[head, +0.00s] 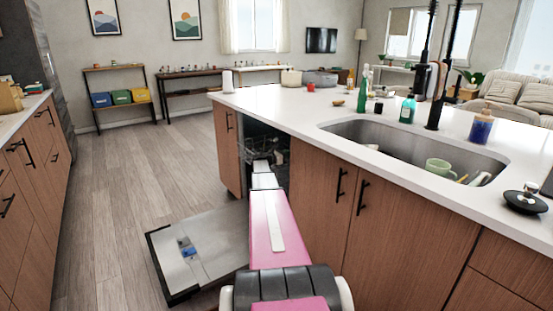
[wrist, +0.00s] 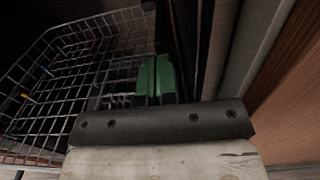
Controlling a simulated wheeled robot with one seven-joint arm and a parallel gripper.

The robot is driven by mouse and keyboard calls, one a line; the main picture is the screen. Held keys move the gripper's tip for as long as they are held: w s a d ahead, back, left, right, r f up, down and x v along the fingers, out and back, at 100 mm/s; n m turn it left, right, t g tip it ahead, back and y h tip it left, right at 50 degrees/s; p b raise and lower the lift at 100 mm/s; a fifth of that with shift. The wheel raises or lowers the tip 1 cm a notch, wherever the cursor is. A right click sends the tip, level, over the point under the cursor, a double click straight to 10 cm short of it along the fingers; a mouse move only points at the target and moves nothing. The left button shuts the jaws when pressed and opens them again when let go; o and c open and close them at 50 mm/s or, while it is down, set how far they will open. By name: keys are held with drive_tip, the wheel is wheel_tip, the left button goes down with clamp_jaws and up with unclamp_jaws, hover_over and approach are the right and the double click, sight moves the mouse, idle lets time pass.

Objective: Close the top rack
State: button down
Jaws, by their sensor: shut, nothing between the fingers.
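The dishwasher stands open in the island, with its door (head: 205,245) folded down over the floor. A wire top rack (head: 258,146) shows at the dark opening in the head view, partly hidden by my arm. In the wrist view a wire rack (wrist: 62,75) fills the left side, with small coloured bits on its wires. My gripper (wrist: 155,80) has green fingertips together and empty. It is beside the rack's right part, close to the dark side wall; I cannot tell whether it touches the rack. In the head view my arm hides the fingertips.
The island counter (head: 285,103) and cabinet doors (head: 315,190) stand right of my arm. A sink (head: 410,150) holds a green mug (head: 438,168). In the wrist view a wooden panel (wrist: 285,90) is at right. Floor (head: 125,180) left of the door is clear.

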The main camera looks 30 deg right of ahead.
drive_tip(key=shift+d, duration=2.2)
drive_tip(key=a, duration=1.4)
drive_tip(key=w+a+f, duration=0.6)
drive_tip(key=a+f, duration=0.2)
drive_tip(key=a, duration=0.1)
drive_tip(key=d, duration=1.3)
drive_tip(key=shift+w+d+r, duration=0.15)
drive_tip(key=shift+w+d, duration=0.05)
drive_tip(key=shift+w, duration=0.2)
drive_tip(key=d, duration=0.9)
drive_tip(key=shift+w+d, duration=0.1)
drive_tip(key=shift+w, duration=0.1)
drive_tip(key=shift+d, duration=0.2)
